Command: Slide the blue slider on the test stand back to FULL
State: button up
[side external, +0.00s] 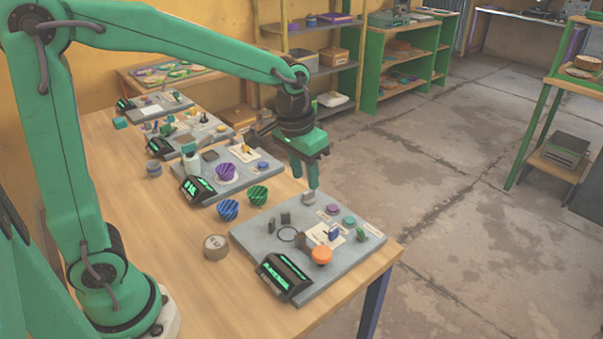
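A small upright blue slider (334,232) stands on a pale labelled panel (319,237) on the nearest grey test stand (262,236), at the table's front right. The label lettering is too small to read. My gripper (305,181) points down above the back edge of this stand, behind the slider and apart from it. Its two green fingers show a gap between them, with nothing visible held. A grey knob (309,197) is just below the fingertips; I cannot tell whether they touch it.
An orange knob (321,255), a black display box (284,276), a purple button (333,209) and a teal button (349,221) surround the slider. More stands fill the table behind.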

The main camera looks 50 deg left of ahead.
jog(key=g, duration=0.2)
send_over(334, 229)
notch_tip(334, 229, down, 8)
jog(key=shift+f, duration=0.15)
jog(key=shift+f, duration=0.1)
jog(key=shift+f, duration=3.8)
jog(key=shift+c, duration=0.2)
grip_shut()
